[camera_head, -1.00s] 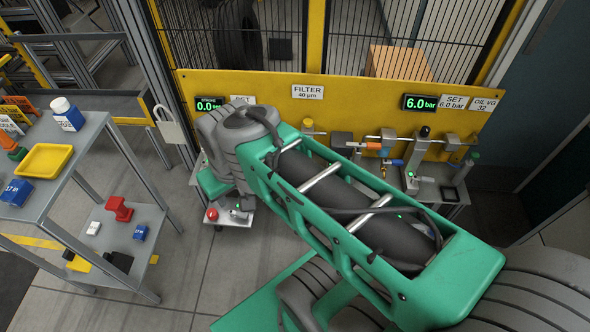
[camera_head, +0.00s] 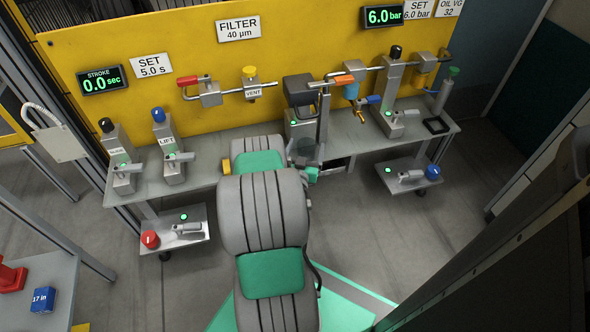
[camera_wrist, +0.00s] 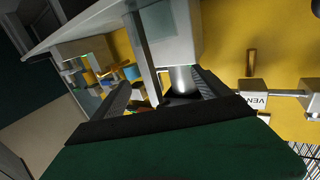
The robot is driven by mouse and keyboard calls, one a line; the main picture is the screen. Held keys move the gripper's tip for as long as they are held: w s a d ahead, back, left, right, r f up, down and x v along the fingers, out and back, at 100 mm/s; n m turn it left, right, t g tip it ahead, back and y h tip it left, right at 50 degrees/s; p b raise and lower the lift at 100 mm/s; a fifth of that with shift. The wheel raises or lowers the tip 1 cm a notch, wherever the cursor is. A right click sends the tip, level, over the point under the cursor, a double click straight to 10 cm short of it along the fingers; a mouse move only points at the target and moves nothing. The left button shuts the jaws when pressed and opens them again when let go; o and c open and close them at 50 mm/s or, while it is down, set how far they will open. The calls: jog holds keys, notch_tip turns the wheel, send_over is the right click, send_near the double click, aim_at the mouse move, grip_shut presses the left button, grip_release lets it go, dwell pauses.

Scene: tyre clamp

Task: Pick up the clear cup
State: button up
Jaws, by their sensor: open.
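A small see-through greyish round shape (camera_head: 306,152), which looks like the clear cup, shows in the head view at the bench's front edge, below a grey block with a dark top. It is partly hidden and its outline is hard to make out. My gripper (camera_wrist: 163,88) is open in the wrist view, with its two dark fingers apart. A silver cylinder (camera_wrist: 181,80) under a pale block shows between and beyond the fingers. I cannot make out the cup in the wrist view. In the head view, my arm hides most of the gripper, close beside the round shape.
The metal bench (camera_head: 205,165) runs along a yellow panel (camera_head: 150,60). LIFT post (camera_head: 169,155) and its neighbour stand left; a grey post (camera_head: 391,95) stands right. A vent valve (camera_head: 251,85) and pipes sit above. A dark upright fills the right foreground.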

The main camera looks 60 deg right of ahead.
aim_at(306, 152)
jog(key=shift+n+t, duration=0.5)
jog(key=shift+t, duration=0.1)
jog(key=f, duration=0.2)
jog(key=s+a+f, duration=0.1)
jog(key=f, duration=0.1)
jog(key=a+f+b, duration=0.1)
jog(key=f, duration=0.1)
jog(key=shift+s, duration=0.2)
jog(key=shift+w+d+r, duration=0.1)
jog(key=shift+w+d, duration=0.25)
jog(key=shift+d, duration=0.3)
jog(key=shift+x, duration=1.1)
jog(key=shift+w+x, duration=0.15)
jog(key=shift+x, duration=0.85)
jog(key=shift+w+x, duration=0.15)
jog(key=shift+x, duration=0.85)
jog(key=shift+a, duration=0.15)
jog(key=shift+c, duration=0.5)
jog(key=c, duration=1.4)
